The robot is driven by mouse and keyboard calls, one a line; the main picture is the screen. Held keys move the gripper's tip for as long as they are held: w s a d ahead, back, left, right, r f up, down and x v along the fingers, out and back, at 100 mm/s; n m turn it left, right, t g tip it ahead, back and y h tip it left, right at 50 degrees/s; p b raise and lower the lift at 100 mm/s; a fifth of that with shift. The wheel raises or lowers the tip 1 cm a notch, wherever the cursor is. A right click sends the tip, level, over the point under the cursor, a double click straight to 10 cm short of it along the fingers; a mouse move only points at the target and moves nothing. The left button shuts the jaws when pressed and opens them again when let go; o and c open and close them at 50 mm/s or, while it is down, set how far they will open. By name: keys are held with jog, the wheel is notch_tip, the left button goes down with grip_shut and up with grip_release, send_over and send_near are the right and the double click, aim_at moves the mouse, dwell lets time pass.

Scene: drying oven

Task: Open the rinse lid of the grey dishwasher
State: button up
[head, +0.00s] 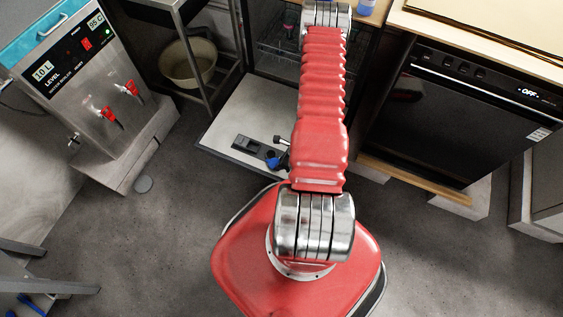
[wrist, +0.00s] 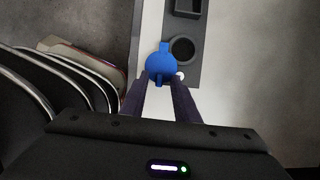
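The grey dishwasher's door (head: 232,112) is folded down flat, with a dark dispenser panel (head: 252,147) on its inner face. The blue rinse lid (head: 274,159) shows at the panel's right end in the head view. In the wrist view the blue lid (wrist: 160,64) has a narrow raised bar and lies to the lower left of a dark round opening (wrist: 182,50), overlapping its edge in the picture. My gripper (wrist: 160,84) is at the lid, its two dark fingers apart with the lid's bar between the tips. I cannot tell whether they touch it. My arm hides most of the gripper in the head view.
A dark rectangular recess (wrist: 187,7) lies further along the panel. A bowl (head: 188,62) sits on a shelf beside the dishwasher. Grey floor is clear left of my base.

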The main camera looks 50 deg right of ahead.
jog(key=shift+r, duration=0.1)
jog(key=v, duration=1.3)
jog(key=shift+r, duration=0.3)
dwell(0.6)
